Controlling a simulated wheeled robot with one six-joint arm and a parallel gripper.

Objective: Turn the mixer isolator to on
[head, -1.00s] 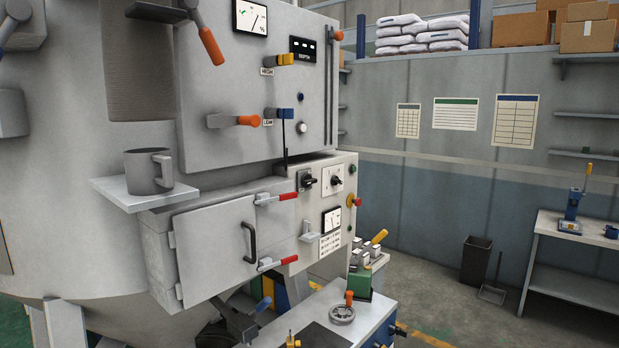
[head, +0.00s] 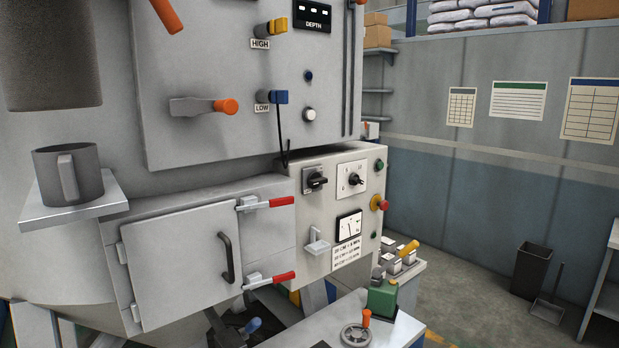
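A cream control panel (head: 330,240) stands right of centre in the head view. Right of that is a second knob (head: 354,180) on a white dial plate. Which of the two is the mixer isolator I cannot tell, as their labels are too small to read. My gripper is not in view.
A cabinet door (head: 180,265) with red-handled clamps (head: 268,202) lies to the left. A grey mug (head: 70,175) stands on a shelf (head: 75,208).

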